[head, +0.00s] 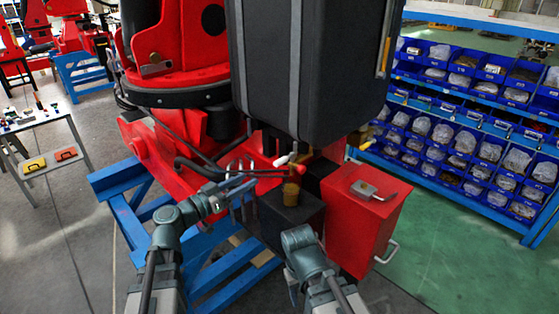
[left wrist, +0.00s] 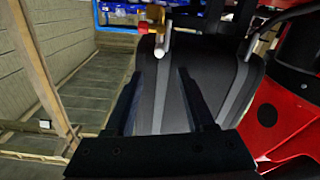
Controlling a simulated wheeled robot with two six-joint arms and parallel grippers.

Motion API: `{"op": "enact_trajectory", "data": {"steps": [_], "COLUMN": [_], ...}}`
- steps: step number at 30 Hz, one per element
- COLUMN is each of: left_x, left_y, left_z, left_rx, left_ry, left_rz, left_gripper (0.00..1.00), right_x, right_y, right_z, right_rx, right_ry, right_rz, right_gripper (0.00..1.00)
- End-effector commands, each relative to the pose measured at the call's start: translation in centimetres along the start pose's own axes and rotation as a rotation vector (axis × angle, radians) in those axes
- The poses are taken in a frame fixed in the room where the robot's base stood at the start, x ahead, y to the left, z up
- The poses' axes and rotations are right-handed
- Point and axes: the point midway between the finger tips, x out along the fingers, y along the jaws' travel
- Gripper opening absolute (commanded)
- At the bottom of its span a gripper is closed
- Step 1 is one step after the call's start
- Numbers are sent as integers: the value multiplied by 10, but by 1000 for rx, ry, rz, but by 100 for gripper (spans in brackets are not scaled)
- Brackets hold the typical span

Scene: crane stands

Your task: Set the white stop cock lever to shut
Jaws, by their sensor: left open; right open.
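The white stop cock lever (head: 282,160) is a small white piece beside a brass-coloured fitting (head: 296,168), below the dark grey tank of the red crane. In the left wrist view the white lever (left wrist: 162,48) shows as a rounded white end below the brass fitting (left wrist: 153,14). My left gripper (head: 243,187) is open and empty, just left of and below the lever in the head view. In the left wrist view its two dark fingers (left wrist: 160,74) stand apart, with the lever beyond their tips. My right arm shows at bottom centre, but its gripper fingers cannot be seen.
The dark grey tank (head: 307,75) stands directly above the lever. A red box (head: 362,222) with a metal handle is to the right. A blue stand (head: 225,270) supports the crane. Shelves with blue bins (head: 470,125) line the right; green floor lies open before them.

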Motion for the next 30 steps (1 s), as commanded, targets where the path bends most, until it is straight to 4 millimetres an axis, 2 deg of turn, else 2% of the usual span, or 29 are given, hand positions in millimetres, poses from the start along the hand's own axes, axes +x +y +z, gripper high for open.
{"op": "enact_trajectory", "data": {"steps": [4, 7, 15, 21, 25, 30], "left_x": [7, 20, 76, 111, 127, 137], "left_y": [0, 0, 0, 0, 0, 1], "left_z": [0, 1, 1, 1, 1, 1], "left_rx": [0, -1, -1, -1, -1, -2], "left_ry": [-1, -2, -3, -3, -3, -3], "left_rz": [2, 5, 6, 4, 3, 4], "left_gripper": [55, 55, 55, 55, 55, 55], "right_x": [0, 0, 0, 0, 0, 0], "right_y": [0, 0, 0, 0, 0, 0], "right_z": [0, 0, 0, 0, 0, 0], "right_rx": [0, 0, 0, 0, 0, 0], "right_ry": [0, 0, 0, 0, 0, 0], "right_rz": [0, 0, 0, 0, 0, 0], "right_gripper": [55, 55, 55, 55, 55, 55]}}
